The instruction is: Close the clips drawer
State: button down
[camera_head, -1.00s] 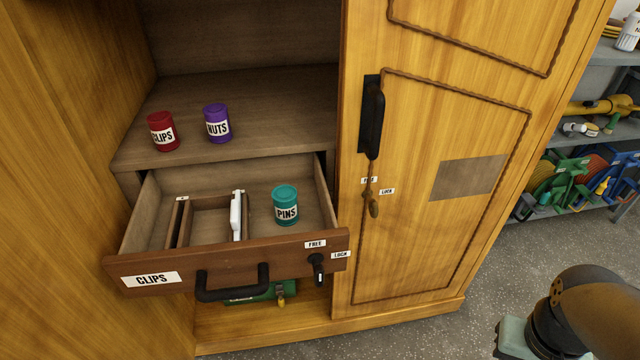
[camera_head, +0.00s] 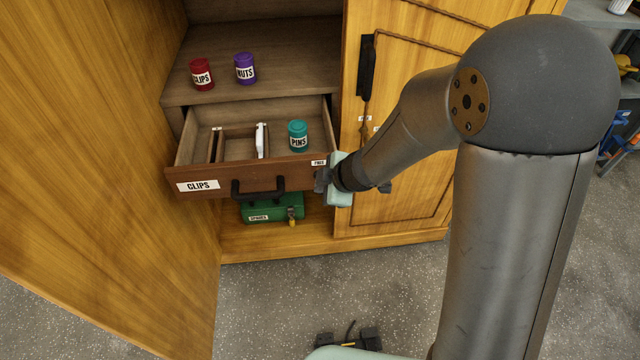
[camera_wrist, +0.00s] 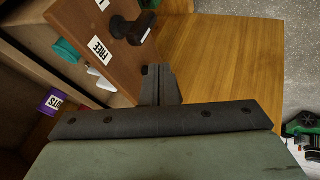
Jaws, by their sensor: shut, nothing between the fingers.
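The clips drawer (camera_head: 214,186) stands pulled out of the wooden cabinet, with a CLIPS label and a black bar handle (camera_head: 258,190) on its front. Inside are a divided wooden tray, a white item and a teal PINS can (camera_head: 298,137). My gripper (camera_head: 322,181) is at the right end of the drawer front, below the FREE label. In the wrist view its fingers (camera_wrist: 160,84) are shut and empty, close to the drawer front. Whether the fingers touch the drawer I cannot tell.
Red CLIPS can (camera_head: 201,74) and purple NUTS can (camera_head: 245,68) stand on the shelf above the drawer. A green padlocked box (camera_head: 270,209) sits underneath. A closed cabinet door (camera_head: 400,205) is behind my arm; an open wooden door (camera_head: 100,170) flanks the left.

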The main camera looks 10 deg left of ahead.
aim_at(302, 182)
jog(key=w+a+f, duration=0.4)
jog(key=w+f, duration=0.1)
jog(key=shift+a+f+b, duration=0.1)
jog(key=shift+a+b, duration=0.05)
jog(key=shift+b, duration=0.15)
jog(key=shift+w+a+f, duration=0.15)
jog(key=shift+w, duration=0.45)
